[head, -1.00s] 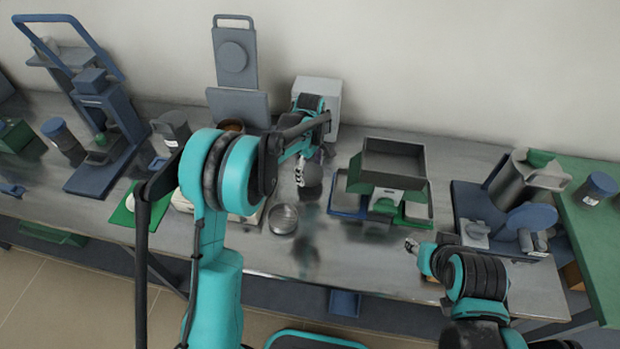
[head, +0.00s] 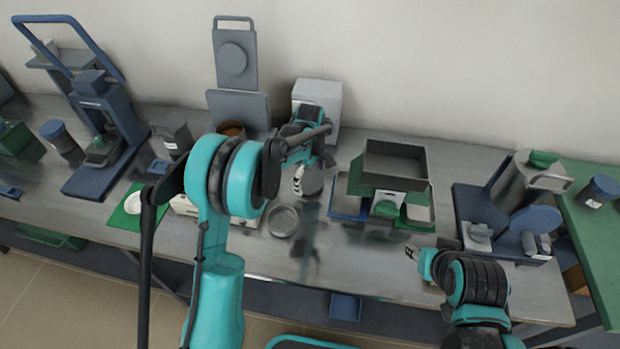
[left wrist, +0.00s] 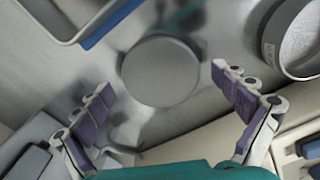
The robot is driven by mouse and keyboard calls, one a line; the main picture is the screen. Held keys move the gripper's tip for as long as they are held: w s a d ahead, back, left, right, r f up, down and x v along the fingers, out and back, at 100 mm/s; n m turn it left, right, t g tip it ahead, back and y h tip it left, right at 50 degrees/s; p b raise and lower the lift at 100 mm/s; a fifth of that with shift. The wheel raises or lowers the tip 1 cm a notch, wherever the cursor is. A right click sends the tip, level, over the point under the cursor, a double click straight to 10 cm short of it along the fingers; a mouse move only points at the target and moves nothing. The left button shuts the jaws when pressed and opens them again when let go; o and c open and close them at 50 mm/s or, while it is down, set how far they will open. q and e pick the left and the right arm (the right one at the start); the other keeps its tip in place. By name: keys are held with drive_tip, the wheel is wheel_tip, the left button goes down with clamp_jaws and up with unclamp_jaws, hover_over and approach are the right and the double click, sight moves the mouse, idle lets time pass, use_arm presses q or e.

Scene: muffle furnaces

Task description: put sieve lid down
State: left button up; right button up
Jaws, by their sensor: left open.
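The sieve lid, a plain grey disc (head: 312,182), lies flat on the metal bench. It also shows in the left wrist view (left wrist: 160,70). My left gripper (head: 305,178) is open over the lid. In the left wrist view its two purple-padded fingers (left wrist: 163,80) stand apart on either side of the disc, with visible gaps and no contact. The round metal sieve (head: 283,221) stands on the bench to the front left of the lid and shows at the right of the left wrist view (left wrist: 296,38). My right gripper (head: 411,251) is over the bench's front right; its finger gap is unclear.
A stack of trays (head: 394,163) on a blue and green stand is just right of the lid. A white box (head: 318,98) stands behind my left gripper. A blue device (head: 510,225) is at the right. Bare bench lies in front of the lid.

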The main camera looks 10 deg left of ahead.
sight(310, 181)
use_arm(q)
wheel_tip(310, 181, up, 12)
drive_tip(key=p, duration=0.4)
drive_tip(key=s+a+r+m+t, duration=0.3)
drive_tip(key=s+r+m, duration=0.3)
drive_tip(key=s+r, duration=0.55)
drive_tip(key=s+a+f+m+t, duration=0.1)
drive_tip(key=s+f+m+t, duration=0.1)
drive_tip(key=s, duration=0.6)
drive_tip(key=s+a+f+m+t, duration=0.1)
drive_tip(key=s+f+m+t, duration=0.1)
drive_tip(key=s+m, duration=0.3)
drive_tip(key=shift+s+f, duration=0.25)
drive_tip(key=shift+s, duration=1.2)
